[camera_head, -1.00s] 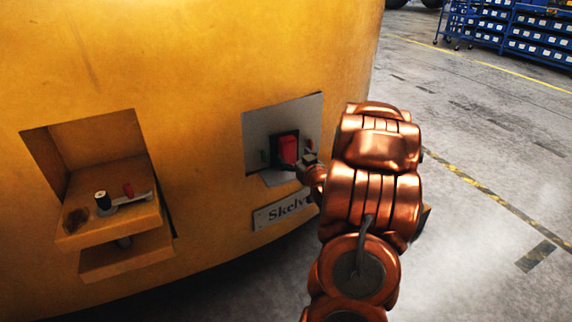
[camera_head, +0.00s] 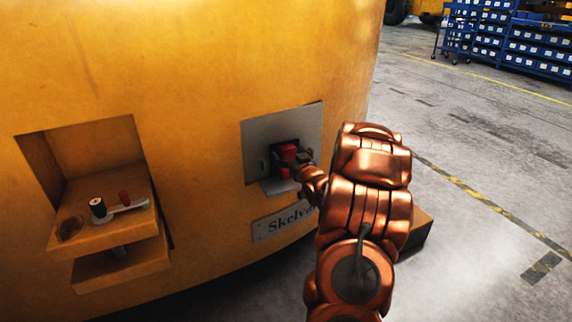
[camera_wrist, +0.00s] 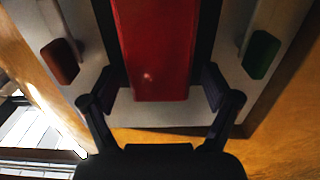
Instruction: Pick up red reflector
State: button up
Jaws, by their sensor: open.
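The red reflector (camera_head: 287,150) sits in a dark recess of a grey metal plate (camera_head: 262,138) on the yellow casting. In the wrist view the red reflector (camera_wrist: 152,50) fills the upper middle, its near end facing me. My gripper (camera_head: 297,164) is at the recess, close to the reflector. In the wrist view my gripper (camera_wrist: 160,88) is open, one dark finger on each side of the reflector, with grey plate showing between the reflector's end and the gripper body. Whether the fingers touch it I cannot tell. My arm hides part of the plate's right side.
A green piece (camera_wrist: 262,54) and a dark red piece (camera_wrist: 60,62) flank the reflector on the plate. A "Skelv..." nameplate (camera_head: 280,226) lies below. A yellow pocket (camera_head: 100,222) at left holds a small lever with knobs.

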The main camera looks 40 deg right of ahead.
aim_at(284, 128)
jog(key=shift+w, duration=0.1)
jog(key=c, duration=1.4)
jog(key=shift+r, duration=0.1)
jog(key=shift+r, duration=0.25)
jog(key=r+p, duration=0.1)
jog(key=r, duration=0.2)
jog(key=r+p, duration=0.1)
jog(key=r, duration=0.3)
jog(key=shift+s, duration=0.2)
jog(key=b+v, duration=1)
jog(key=v, duration=0.9)
jog(key=shift+s+a+f, duration=0.2)
jog(key=shift+f, duration=0.25)
